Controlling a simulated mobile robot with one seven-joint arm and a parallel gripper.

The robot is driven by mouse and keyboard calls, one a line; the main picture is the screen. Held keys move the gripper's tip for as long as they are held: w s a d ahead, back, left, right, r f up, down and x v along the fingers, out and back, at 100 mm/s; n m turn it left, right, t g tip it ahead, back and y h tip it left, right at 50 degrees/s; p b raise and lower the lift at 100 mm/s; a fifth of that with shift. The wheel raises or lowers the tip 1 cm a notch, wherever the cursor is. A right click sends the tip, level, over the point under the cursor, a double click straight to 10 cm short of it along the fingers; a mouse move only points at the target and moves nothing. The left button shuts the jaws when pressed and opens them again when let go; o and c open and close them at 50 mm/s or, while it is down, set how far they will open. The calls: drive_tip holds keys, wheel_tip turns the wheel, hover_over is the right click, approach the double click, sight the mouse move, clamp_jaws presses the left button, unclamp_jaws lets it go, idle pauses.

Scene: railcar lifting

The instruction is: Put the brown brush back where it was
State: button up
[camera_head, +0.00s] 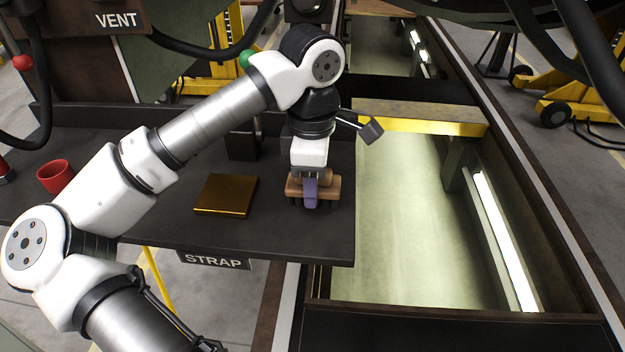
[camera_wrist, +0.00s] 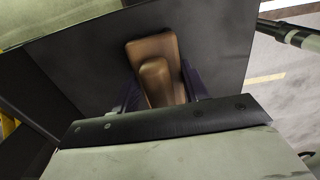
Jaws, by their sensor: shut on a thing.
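The brown brush (camera_head: 326,187) is at the right part of the dark table, near its right edge, with dark bristles pointing down. My gripper (camera_head: 311,193) is above it, pointing down, with its purple fingers shut on the brush's raised handle. In the wrist view the brown brush (camera_wrist: 163,60) lies between the two fingers (camera_wrist: 162,90). Whether the bristles touch the table or hang just above it, I cannot tell. Part of the brush is hidden behind the fingers.
The dark table (camera_head: 130,200) also bears a golden-brown flat plate (camera_head: 226,195), a red cup (camera_head: 56,176) and a dark block (camera_head: 242,146). A STRAP label (camera_head: 213,261) is on the front edge. Right of the table is a deep lit pit (camera_head: 410,230) with a yellow-edged beam (camera_head: 425,125).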

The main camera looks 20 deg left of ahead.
drive_tip(key=o, duration=0.9)
wheel_tip(320, 180, up, 12)
drive_tip(key=shift+r+b, duration=0.1)
drive_tip(key=shift+b, duration=0.5)
